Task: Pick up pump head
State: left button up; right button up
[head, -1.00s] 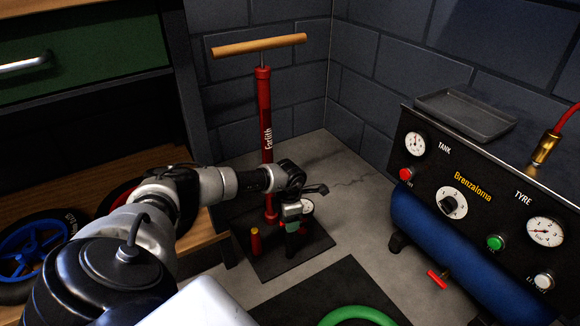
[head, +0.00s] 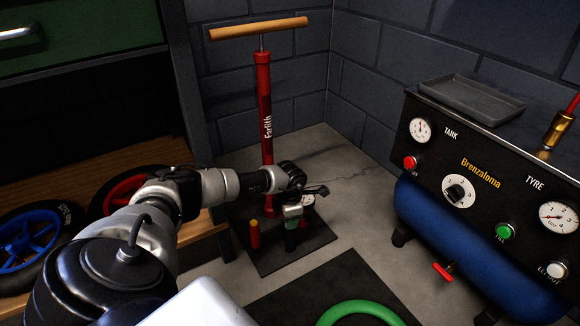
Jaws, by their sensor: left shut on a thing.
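The red floor pump (head: 264,95), with a wooden handle (head: 258,28), stands upright in the corner on a dark base plate (head: 275,262). My left arm reaches across in front of its lower barrel. My left gripper (head: 291,236) points down over the base plate, just right of the barrel. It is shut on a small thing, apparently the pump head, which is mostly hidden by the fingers. A small round gauge (head: 308,200) shows just beside the gripper. A short red post with a yellow top (head: 254,235) stands on the plate to the left. My right gripper is not in view.
A blue compressor (head: 440,225) with a black control panel (head: 425,165) stands at the right, a grey tray (head: 470,100) on top. A wooden shelf with wheels (head: 35,240) is at the left. A green ring (head: 355,312) lies on a dark mat in front.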

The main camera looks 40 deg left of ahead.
pick_arm(q)
jog(key=shift+c, duration=0.5)
jog(key=shift+r, duration=0.1)
